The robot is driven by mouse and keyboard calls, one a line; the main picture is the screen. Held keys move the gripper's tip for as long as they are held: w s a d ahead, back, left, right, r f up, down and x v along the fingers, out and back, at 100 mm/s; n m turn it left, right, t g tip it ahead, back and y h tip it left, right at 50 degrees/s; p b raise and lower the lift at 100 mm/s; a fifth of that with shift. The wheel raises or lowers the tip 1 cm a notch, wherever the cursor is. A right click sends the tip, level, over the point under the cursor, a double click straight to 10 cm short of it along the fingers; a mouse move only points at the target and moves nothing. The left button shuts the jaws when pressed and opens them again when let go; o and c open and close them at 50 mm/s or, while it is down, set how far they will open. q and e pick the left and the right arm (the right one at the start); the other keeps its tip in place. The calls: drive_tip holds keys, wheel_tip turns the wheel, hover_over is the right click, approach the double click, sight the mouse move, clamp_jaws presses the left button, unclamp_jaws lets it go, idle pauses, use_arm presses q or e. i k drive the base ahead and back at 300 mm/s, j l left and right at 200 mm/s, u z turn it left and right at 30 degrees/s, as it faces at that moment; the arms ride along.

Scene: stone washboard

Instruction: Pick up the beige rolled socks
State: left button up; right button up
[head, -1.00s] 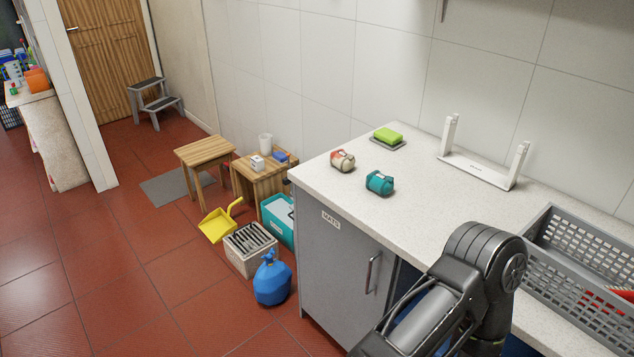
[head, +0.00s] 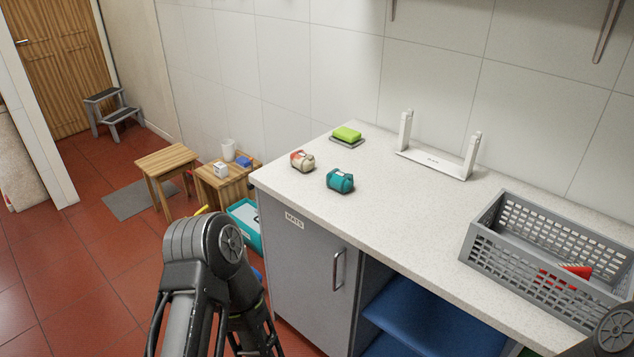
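The beige rolled socks (head: 302,161), with a reddish patch at one end, lie on the speckled pale countertop (head: 410,215) near its left end. A teal rolled pair (head: 340,181) lies just to their right and nearer to me, with a small gap between. Nothing touches the beige pair. My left arm shows at the bottom left, in front of the counter, with its gripper out of sight. A bit of my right arm shows at the lower right edge; its gripper is not in view either.
A green sponge on a grey dish (head: 346,138) sits behind the socks. A white rack (head: 432,163) stands near the wall. A grey basket (head: 480,245) with something red inside takes up the right. The middle counter is clear. Stools (head: 167,158) stand on the floor at left.

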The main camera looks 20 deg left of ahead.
sight(303, 161)
drive_tip(key=z, duration=0.3)
drive_tip(key=j+z, duration=0.45)
drive_tip(key=j, duration=0.15)
drive_tip(key=j+z, duration=0.5)
drive_tip(key=k+j, duration=0.1)
drive_tip(key=j, duration=0.35)
drive_tip(key=j+z, duration=0.1)
drive_tip(key=j, duration=0.4)
drive_tip(key=k+j, duration=0.15)
drive_tip(key=j, duration=0.3)
drive_tip(key=k+j, duration=0.15)
drive_tip(key=j, duration=0.35)
drive_tip(key=k+j+z, duration=0.1)
drive_tip(key=j, duration=0.35)
